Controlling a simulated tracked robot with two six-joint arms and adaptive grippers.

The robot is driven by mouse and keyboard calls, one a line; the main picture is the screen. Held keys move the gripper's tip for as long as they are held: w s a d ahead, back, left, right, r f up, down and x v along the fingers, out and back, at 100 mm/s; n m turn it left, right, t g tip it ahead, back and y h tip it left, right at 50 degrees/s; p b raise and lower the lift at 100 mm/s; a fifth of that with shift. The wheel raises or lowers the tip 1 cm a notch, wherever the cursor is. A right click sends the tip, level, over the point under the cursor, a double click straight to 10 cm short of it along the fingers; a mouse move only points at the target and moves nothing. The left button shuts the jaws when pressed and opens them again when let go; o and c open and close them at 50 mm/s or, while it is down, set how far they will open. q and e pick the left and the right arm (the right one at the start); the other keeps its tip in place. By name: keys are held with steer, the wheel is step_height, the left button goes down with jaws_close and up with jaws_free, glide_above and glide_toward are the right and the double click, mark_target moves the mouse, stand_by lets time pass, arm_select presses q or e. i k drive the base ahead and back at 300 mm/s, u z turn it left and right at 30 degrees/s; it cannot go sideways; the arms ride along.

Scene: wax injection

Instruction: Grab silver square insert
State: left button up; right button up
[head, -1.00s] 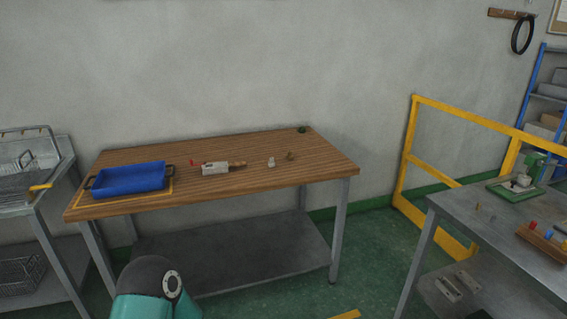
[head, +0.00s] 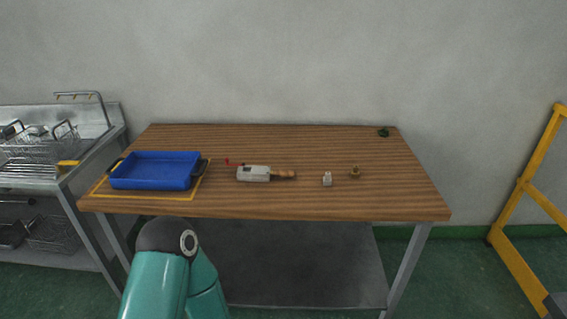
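A small silver-grey blocky piece (head: 327,179), which looks like the silver square insert, stands on the wooden table (head: 290,205) right of its middle. A small brass-coloured piece (head: 355,172) stands just to its right and slightly farther back. Part of my own teal arm shows at the bottom, in front of the table. Neither of my grippers is in view.
A blue tray (head: 155,171) sits inside a yellow outline at the table's left. A grey tool with a wooden handle (head: 262,173) lies mid-table. A small green object (head: 383,132) is at the back right. A metal sink unit (head: 88,160) stands left; a yellow rail (head: 525,195) stands right.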

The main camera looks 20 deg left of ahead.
mark_target(327, 180)
steer(key=u, duration=0.35)
steer(key=i, duration=0.85)
steer(key=u, duration=0.65)
steer(key=k, duration=0.7)
steer(key=u, duration=0.2)
steer(key=i, duration=0.75)
steer(key=z, duration=0.15)
